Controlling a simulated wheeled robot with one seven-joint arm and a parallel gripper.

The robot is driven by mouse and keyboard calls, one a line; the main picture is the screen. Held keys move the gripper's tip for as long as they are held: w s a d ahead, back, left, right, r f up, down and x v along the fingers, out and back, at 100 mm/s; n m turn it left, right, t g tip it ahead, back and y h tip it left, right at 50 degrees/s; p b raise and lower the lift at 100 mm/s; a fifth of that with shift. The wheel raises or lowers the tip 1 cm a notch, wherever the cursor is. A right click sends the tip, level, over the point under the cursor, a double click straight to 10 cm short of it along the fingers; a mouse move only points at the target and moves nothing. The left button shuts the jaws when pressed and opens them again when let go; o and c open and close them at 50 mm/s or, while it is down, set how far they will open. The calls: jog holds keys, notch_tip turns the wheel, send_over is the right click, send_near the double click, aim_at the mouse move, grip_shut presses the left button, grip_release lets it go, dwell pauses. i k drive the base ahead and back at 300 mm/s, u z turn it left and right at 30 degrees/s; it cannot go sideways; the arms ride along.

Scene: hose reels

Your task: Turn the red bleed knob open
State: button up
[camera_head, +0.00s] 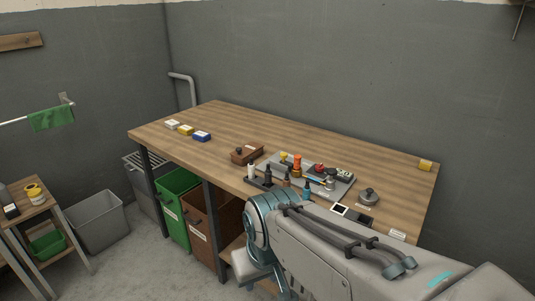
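A small red knob (319,168) stands on a grey plate (346,187) on the wooden workbench, right of the middle of the view. It is small here, and I cannot tell how far it is turned.
Several small bottles stand in a dark rack (270,183) left of the plate's front. A brown box (246,154) sits farther left, and a grey round object (368,196) to the right. Green (177,208) and brown (204,226) bins stand under the workbench (230,124). Its back-left top is mostly clear.

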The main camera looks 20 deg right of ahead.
aim_at(319, 168)
jog(key=u, duration=0.05)
jog(key=i, duration=0.6)
jog(key=z, duration=0.8)
jog(key=i, duration=0.55)
jog(key=z, duration=0.65)
